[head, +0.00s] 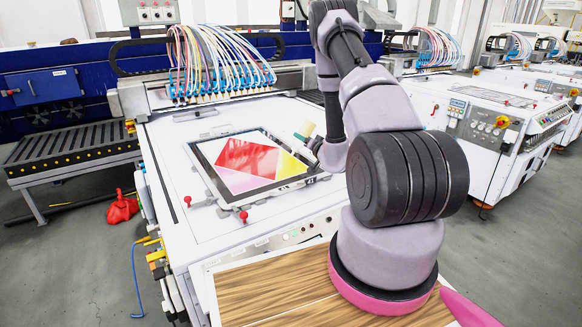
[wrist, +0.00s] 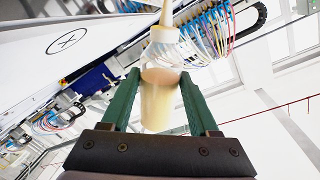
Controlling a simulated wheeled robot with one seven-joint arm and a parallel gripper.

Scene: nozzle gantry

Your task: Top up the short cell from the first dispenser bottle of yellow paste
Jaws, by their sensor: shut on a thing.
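My gripper (wrist: 159,76) is shut on a clear dispenser bottle (wrist: 157,105), its two green fingers on either side. Cream-yellow paste fills the lower part of the bottle in the wrist view, with a pale tapered nozzle at the picture's top. In the head view a pale end of the bottle (head: 307,129) shows beside my arm, above the right side of a dark-rimmed frame (head: 212,181). The frame holds red, pink, yellow and whitish cells. The yellow cell (head: 289,166) is at the right, nearest the bottle. The nozzle tip and paste level in that cell are too small to tell.
The frame lies on a white machine bed (head: 165,150) with small red knobs (head: 243,215) near it. A gantry with coloured hoses (head: 215,55) stands behind. A wooden top (head: 265,292) is in front. Other white machines (head: 470,120) stand at the right.

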